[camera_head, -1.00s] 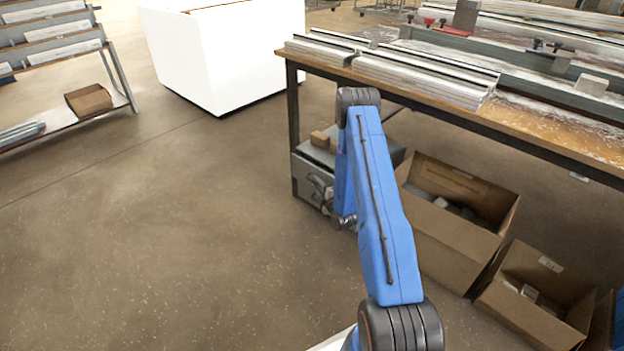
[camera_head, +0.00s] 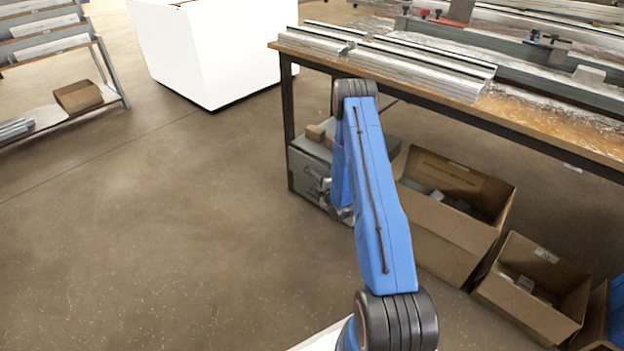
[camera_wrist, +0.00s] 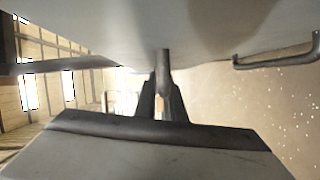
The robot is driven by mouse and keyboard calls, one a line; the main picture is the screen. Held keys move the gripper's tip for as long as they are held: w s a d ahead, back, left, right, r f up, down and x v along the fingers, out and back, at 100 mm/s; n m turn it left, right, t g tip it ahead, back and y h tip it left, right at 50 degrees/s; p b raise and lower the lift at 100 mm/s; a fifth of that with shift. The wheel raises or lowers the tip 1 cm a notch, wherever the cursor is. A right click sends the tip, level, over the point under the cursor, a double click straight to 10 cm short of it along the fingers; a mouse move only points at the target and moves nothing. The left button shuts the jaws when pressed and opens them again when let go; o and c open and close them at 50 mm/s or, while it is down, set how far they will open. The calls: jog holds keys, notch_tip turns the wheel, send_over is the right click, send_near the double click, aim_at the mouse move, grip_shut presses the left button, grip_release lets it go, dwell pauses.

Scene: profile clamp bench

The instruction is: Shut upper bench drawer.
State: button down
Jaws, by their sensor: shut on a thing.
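A grey drawer cabinet (camera_head: 306,178) stands under the left end of the bench, partly behind my blue arm. How far its upper drawer stands out cannot be told there. In the wrist view a grey drawer front (camera_wrist: 210,25) fills the top. My gripper (camera_wrist: 162,88) is close to it, its dark fingers shut on a narrow grey bar handle (camera_wrist: 163,58) seen nearly end on. A second bar handle (camera_wrist: 275,60) shows apart at the right.
The bench (camera_head: 520,138) carries metal profiles (camera_head: 425,68) and clamps. Open cardboard boxes (camera_head: 450,240) (camera_head: 530,295) stand right of my arm. A white block-shaped unit (camera_head: 215,50) and a shelf rack (camera_head: 60,110) stand at the back left. The floor at the left is clear.

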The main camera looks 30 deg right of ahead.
aim_at(317, 172)
jog(key=shift+w+d, duration=0.25)
jog(key=shift+d, duration=0.4)
jog(key=shift+w+d, duration=0.25)
jog(key=shift+d, duration=0.4)
jog(key=c, duration=1.8)
grip_release()
jog(key=shift+d, duration=0.15)
jog(key=shift+c, duration=0.2)
